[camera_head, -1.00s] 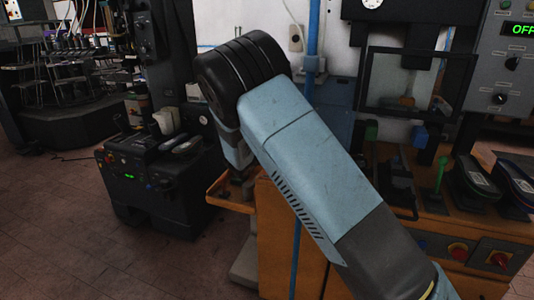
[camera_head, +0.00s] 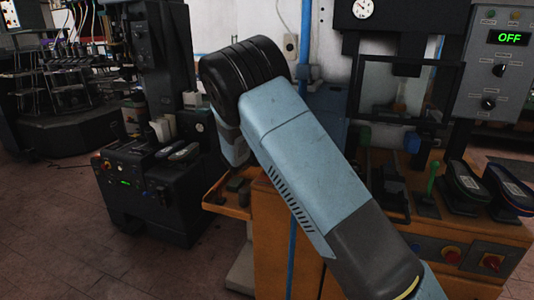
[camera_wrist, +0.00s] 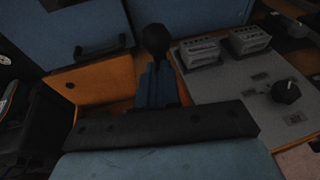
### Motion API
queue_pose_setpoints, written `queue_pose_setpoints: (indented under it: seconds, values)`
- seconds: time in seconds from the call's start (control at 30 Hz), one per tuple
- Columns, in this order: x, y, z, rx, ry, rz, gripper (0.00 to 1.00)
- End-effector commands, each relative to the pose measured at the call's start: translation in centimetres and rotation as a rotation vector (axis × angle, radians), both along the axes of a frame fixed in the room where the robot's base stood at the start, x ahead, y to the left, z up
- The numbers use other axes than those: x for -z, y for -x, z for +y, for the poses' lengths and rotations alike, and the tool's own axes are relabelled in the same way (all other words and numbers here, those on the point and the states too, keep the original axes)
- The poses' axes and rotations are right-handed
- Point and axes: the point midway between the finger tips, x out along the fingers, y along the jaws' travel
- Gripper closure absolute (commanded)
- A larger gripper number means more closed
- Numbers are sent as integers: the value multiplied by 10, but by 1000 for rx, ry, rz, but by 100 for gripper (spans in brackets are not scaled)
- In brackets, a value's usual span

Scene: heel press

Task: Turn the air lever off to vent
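In the wrist view, a round black knob (camera_wrist: 156,39) on a short dark stem stands upright near the top middle; it looks like the air lever's ball. My gripper (camera_wrist: 157,78) shows just below it as narrow blue fingers side by side, above a dark crossbar. The fingers look shut. The knob is beyond the fingertips in the picture; I cannot tell whether they touch it. In the head view, my arm's raised elbow hides my gripper and the lever. The press display (camera_head: 509,39) reads OFF in green.
An orange bench (camera_head: 277,225) carries a green-handled tool (camera_head: 432,178) and dark shoes (camera_head: 464,181) at right. A dark machine (camera_head: 150,190) stands at left. In the wrist view, a grey panel (camera_wrist: 235,85) with a black dial (camera_wrist: 286,91) lies right of the knob. Floor is open at lower left.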

Motion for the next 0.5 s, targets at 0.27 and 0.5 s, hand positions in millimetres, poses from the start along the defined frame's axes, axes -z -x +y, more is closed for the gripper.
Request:
queue_pose_setpoints:
  seconds: [0.27, 0.5]
  values:
    - [-8, 0, -6, 14, 4, -10, 100]
    - [-17, 22, 13, 12, 0, -4, 100]
